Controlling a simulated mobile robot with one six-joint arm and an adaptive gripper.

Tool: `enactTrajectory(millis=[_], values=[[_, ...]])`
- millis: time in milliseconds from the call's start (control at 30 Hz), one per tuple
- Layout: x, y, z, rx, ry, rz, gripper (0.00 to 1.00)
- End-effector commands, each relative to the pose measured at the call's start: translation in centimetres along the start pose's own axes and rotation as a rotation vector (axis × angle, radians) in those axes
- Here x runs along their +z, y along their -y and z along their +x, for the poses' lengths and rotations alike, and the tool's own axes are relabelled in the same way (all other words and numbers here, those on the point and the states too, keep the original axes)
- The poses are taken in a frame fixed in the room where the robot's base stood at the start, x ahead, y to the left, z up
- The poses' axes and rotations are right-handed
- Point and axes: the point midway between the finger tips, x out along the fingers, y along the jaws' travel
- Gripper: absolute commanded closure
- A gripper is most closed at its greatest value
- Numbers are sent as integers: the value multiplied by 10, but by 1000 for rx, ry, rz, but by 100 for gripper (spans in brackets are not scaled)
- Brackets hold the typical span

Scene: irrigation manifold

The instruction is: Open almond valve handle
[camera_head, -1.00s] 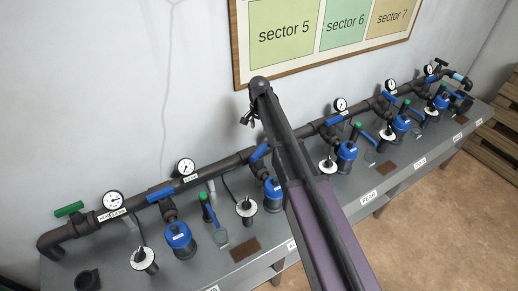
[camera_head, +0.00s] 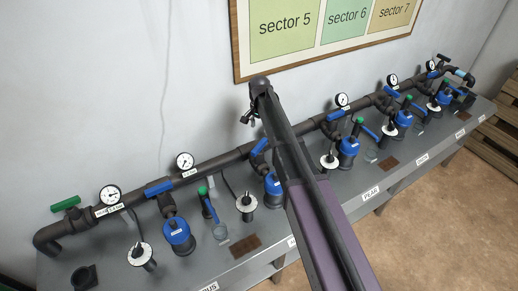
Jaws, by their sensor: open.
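Several blue valve handles sit along the dark manifold pipe (camera_head: 215,163), among them a left one (camera_head: 159,188), a middle one (camera_head: 260,147) and a right one (camera_head: 335,116). A green handle (camera_head: 66,203) stands at the pipe's left end. I cannot read an almond label, so I cannot tell which handle is the almond one. My gripper (camera_head: 247,118) shows small and dark at the tip of my arm. It is open and empty, above the pipe in the picture, apart from the handles. My arm hides part of the pipe and bench behind it.
The grey bench (camera_head: 330,211) carries blue-topped units (camera_head: 179,234), white dials (camera_head: 140,253) and small green-tipped levers (camera_head: 207,203). Round gauges (camera_head: 185,161) stand on the pipe. A sector board (camera_head: 285,30) hangs on the wall. Wooden pallets (camera_head: 490,140) lie at right. Floor shows in front.

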Motion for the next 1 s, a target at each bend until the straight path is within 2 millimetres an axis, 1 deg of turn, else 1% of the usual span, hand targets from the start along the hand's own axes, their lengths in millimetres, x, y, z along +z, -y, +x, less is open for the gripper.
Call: enactTrajectory(millis=[33,1000], values=[[0,0,8,0,0,0,34],[-1,-1,82,0,0,1,34]])
